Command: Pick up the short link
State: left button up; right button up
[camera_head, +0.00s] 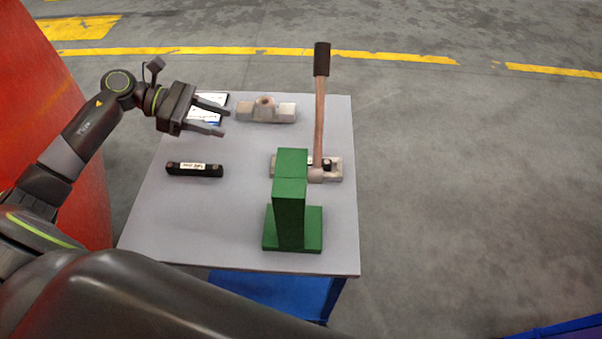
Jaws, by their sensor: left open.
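A short black link (195,169) with a pale label lies flat on the left part of the grey table. My left gripper (225,117) is open and empty, above the table's far left part, beyond the link and apart from it. Its fingers point to the right. My right gripper is not in view.
A green stand (290,205) rises at the table's front right. A hammer (320,110) with a black grip leans near a pale metal block (336,172) behind it. Another pale metal part (266,111) and a white card (205,107) lie at the back. The table (190,235) is clear at front left.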

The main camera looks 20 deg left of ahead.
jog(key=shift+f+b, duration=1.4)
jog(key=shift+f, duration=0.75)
pick_arm(q)
jog(key=w+d+f+p, duration=0.1)
jog(key=d+f, duration=0.2)
jog(key=w+d+f+p, duration=0.1)
jog(key=d+f, duration=0.2)
jog(key=d, duration=0.1)
jog(key=w+d+f+p, duration=0.1)
jog(key=d+f+p, duration=0.1)
jog(key=d+f, duration=0.1)
jog(key=shift+d, duration=0.4)
jog(key=shift+s+p+x, duration=0.15)
jog(key=shift+p+x, duration=0.55)
jog(key=shift+x, duration=0.45)
jog(key=shift+s+p+x, duration=0.15)
jog(key=shift+p+x, duration=0.5)
jog(key=shift+x, duration=0.5)
jog(key=shift+w+d+f, duration=0.1)
jog(key=shift+d+f, duration=0.25)
jog(key=shift+f, duration=0.05)
grip_shut()
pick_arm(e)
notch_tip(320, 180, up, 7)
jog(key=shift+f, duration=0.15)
